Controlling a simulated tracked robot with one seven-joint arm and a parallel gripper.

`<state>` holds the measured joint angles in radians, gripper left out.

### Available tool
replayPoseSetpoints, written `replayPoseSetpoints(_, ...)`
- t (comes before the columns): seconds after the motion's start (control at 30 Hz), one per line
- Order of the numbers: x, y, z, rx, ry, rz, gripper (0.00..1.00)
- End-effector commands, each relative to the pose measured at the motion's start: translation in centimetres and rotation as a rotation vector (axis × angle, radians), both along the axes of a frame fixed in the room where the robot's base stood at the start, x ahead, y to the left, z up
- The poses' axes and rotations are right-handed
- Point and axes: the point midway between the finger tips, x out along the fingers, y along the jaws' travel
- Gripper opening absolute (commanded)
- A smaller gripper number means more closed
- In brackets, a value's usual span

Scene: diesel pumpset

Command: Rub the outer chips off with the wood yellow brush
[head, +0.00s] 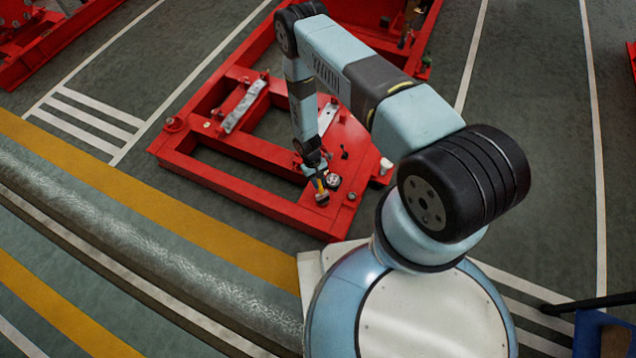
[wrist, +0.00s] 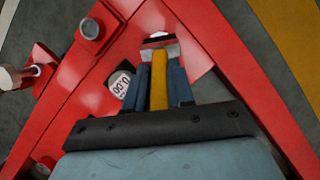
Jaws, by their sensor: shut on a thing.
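My gripper (head: 316,168) is shut on the yellow-handled brush (head: 321,187) above the near corner of the red steel frame (head: 262,208). In the wrist view, the yellow handle (wrist: 158,80) sits between my two dark blue fingers. A grey and reddish head (wrist: 159,47) shows at the brush's far end, over or against the red plate; I cannot tell whether it touches. The bristles are not clear. No chips can be made out in either view.
A round gauge reading 0.00 (wrist: 120,85) lies close beside the brush; it also shows in the head view (head: 333,181). Bolts (wrist: 89,28) and a whitish knob (head: 386,165) stand up from the frame. A silver bar (head: 243,106) lies further left. Floor beside the frame is clear.

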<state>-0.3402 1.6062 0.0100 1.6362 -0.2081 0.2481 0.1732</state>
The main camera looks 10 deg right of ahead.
Motion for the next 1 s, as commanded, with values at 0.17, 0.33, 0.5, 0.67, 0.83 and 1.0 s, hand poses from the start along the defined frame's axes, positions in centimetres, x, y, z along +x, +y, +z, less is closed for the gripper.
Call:
replayPoseSetpoints(0.17, 0.5, -0.3, 0.1, -0.001, 0.0, 0.0, 0.0)
replayPoseSetpoints(0.33, 0.8, -0.5, 0.1, 0.0, 0.0, 0.0, 0.0)
replayPoseSetpoints(0.5, 1.3, -0.9, 0.0, 0.0, 0.0, 0.0, 0.0)
replayPoseSetpoints(0.67, 1.5, -1.0, 0.0, 0.001, -0.001, 0.001, 0.0)
replayPoseSetpoints(0.83, 1.5, -1.0, 0.0, -0.001, -0.001, 0.0, 0.0)
replayPoseSetpoints(1.0, 1.6, -0.9, 1.0, -0.001, -0.001, 0.0, 0.0)
